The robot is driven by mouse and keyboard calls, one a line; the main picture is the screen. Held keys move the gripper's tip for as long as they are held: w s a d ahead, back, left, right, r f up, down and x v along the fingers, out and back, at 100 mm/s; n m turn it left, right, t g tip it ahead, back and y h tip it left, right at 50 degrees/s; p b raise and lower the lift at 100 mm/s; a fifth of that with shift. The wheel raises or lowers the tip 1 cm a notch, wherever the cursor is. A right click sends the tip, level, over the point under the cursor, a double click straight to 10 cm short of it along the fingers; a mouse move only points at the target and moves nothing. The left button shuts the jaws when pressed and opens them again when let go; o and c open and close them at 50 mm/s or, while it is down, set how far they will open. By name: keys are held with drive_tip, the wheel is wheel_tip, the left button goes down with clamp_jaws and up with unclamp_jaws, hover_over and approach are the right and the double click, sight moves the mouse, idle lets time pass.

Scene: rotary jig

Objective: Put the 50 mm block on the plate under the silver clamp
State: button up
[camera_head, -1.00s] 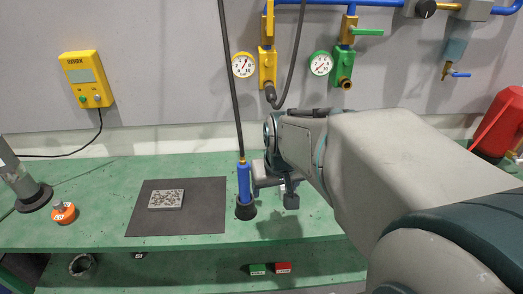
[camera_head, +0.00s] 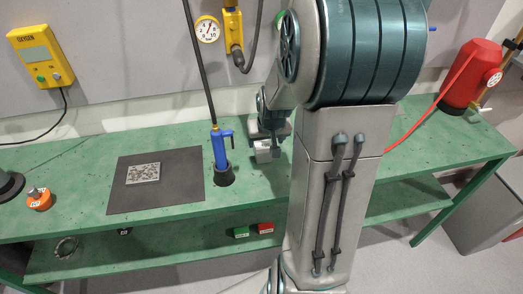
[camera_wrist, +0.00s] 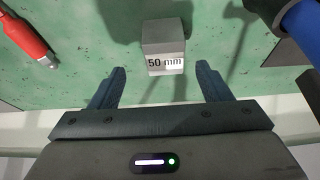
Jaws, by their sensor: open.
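The 50 mm block (camera_wrist: 163,45) is a grey cube with a "50 mm" label, standing on the green bench in the wrist view. My gripper (camera_wrist: 161,80) is open, its two dark fingers apart. The block lies ahead of the gap between the fingertips, and nothing is held. In the head view my gripper (camera_head: 270,130) is low over the bench, right of the blue tool, with a small grey block shape (camera_head: 263,155) just below it. I cannot make out a silver clamp or the plate under it in either current view.
A blue hand tool (camera_head: 220,148) stands upright in a black base close left of the gripper. A dark mat (camera_head: 185,190) with a speckled grey slab (camera_head: 143,173) lies farther left. A red-handled tool (camera_wrist: 28,35) lies left of the block in the wrist view.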

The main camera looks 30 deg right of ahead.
sight(263, 146)
drive_tip(key=shift+w+a+x, duration=0.1)
drive_tip(key=shift+a+x, duration=0.05)
drive_tip(key=shift+x, duration=1.3)
drive_tip(key=shift+w+a+x, duration=0.15)
drive_tip(key=shift+x, duration=1.25)
drive_tip(key=shift+r, duration=0.1)
drive_tip(key=c, duration=1.4)
drive_tip(key=shift+r, duration=0.85)
drive_tip(key=shift+c, duration=0.2)
drive_tip(key=r, duration=0.2)
drive_tip(key=shift+d+r, duration=0.2)
drive_tip(key=shift+r, duration=0.2)
drive_tip(key=s+d+r, duration=0.5)
drive_tip(key=d+r, duration=0.1)
drive_tip(key=d, duration=0.4)
drive_tip(key=shift+r+b, duration=0.3)
drive_tip(key=shift+b, duration=0.15)
